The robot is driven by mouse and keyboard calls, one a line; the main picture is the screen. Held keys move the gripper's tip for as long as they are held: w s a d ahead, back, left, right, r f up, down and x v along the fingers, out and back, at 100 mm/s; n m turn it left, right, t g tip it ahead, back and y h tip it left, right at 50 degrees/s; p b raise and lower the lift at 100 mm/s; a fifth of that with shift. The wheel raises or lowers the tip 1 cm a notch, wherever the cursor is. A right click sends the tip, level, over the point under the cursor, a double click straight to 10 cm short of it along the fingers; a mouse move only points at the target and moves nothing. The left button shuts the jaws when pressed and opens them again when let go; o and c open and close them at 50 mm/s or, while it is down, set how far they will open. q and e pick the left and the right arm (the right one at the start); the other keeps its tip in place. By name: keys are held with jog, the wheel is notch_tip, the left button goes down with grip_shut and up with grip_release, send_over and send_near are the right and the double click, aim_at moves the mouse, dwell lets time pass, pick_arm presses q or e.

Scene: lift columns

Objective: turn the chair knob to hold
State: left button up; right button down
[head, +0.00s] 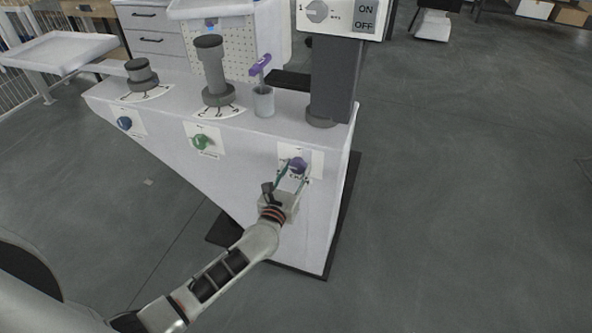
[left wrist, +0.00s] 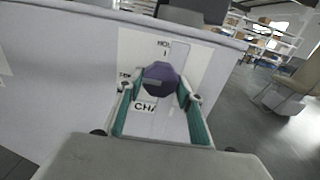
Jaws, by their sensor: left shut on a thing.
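The chair knob is a purple, many-sided knob (head: 299,165) on a white label plate, low on the front of the pale bench at its right end. In the left wrist view the knob (left wrist: 160,76) sits between the green-lined fingers of my left gripper (left wrist: 162,90). Letters "CHA" show below it, a partly legible word starting "HO" above it, and small lettering to its left. A small pale mark shows on the knob's face; its pointing direction is unclear. My left gripper (head: 294,172) is shut on the knob from the front. My right gripper is not in view.
A green knob (head: 200,142) and a blue knob (head: 124,123) sit on the same front face. Open grey floor (head: 470,200) lies to the right.

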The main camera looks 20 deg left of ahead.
pick_arm(q)
jog(key=shift+m+p, duration=0.3)
jog(key=shift+m, duration=0.4)
jog(key=m+p, duration=0.1)
jog(key=m, duration=0.2)
jog(key=shift+r, duration=0.1)
jog(key=m+p, duration=0.2)
jog(key=m, duration=0.3)
jog(key=shift+a+m, duration=0.1)
jog(key=shift+m, duration=0.2)
jog(key=m+p, duration=0.1)
jog(key=m, duration=0.2)
jog(key=shift+m+p, duration=0.35)
jog(key=shift+m, duration=0.05)
jog(key=m+p, duration=0.1)
jog(key=m, duration=0.2)
jog(key=shift+m, duration=0.6)
jog(key=o, duration=1.1)
